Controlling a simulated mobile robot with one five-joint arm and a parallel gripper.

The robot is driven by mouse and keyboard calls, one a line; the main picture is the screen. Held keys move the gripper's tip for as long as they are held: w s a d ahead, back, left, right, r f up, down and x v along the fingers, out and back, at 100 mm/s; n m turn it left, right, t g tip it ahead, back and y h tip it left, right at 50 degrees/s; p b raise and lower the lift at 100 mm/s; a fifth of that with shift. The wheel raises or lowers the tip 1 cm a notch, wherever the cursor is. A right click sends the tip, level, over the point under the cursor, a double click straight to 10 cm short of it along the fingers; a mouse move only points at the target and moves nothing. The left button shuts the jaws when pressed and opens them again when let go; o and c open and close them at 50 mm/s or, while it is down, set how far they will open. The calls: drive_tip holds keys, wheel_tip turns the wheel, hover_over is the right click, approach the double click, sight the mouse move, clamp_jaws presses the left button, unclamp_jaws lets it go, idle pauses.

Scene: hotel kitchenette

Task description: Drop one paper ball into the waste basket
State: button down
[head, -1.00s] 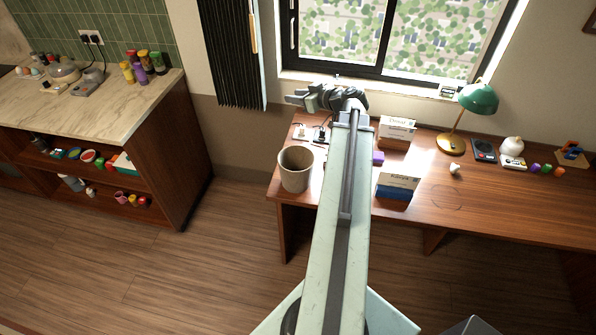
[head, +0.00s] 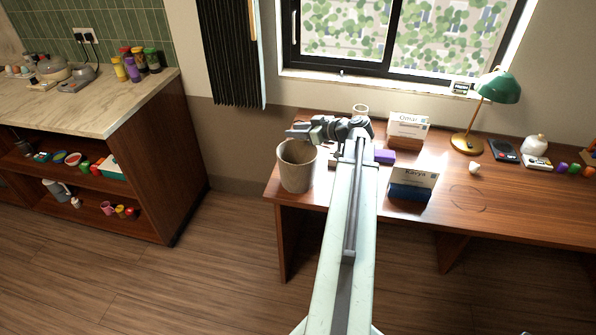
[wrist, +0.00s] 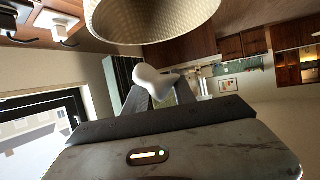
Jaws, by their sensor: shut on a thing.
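The waste basket (head: 296,172) is a beige, textured, open-topped bin at the left end of the desk. Its rim and wall fill the top of the wrist view (wrist: 150,32). My gripper (head: 292,132) is at the basket's rim in the head view, at its upper edge. In the wrist view my gripper (wrist: 155,92) is shut on a white, lumpy paper ball (wrist: 150,80), which shows close to the basket's wall. I cannot tell whether the ball is over the opening or beside it. In the head view the held ball is not discernible.
A shelved counter (head: 150,150) stands left, with open floor between.

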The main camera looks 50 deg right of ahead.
wheel_tip(320, 180, down, 6)
drive_tip(key=b, duration=0.5)
drive_tip(key=shift+r, duration=0.3)
drive_tip(key=c, duration=0.9)
unclamp_jaws()
drive_tip(key=shift+c, duration=0.2)
drive_tip(key=p+v, duration=0.3)
drive_tip(key=v, duration=0.4)
drive_tip(key=shift+s+r, duration=0.2)
drive_tip(key=shift+s, duration=0.15)
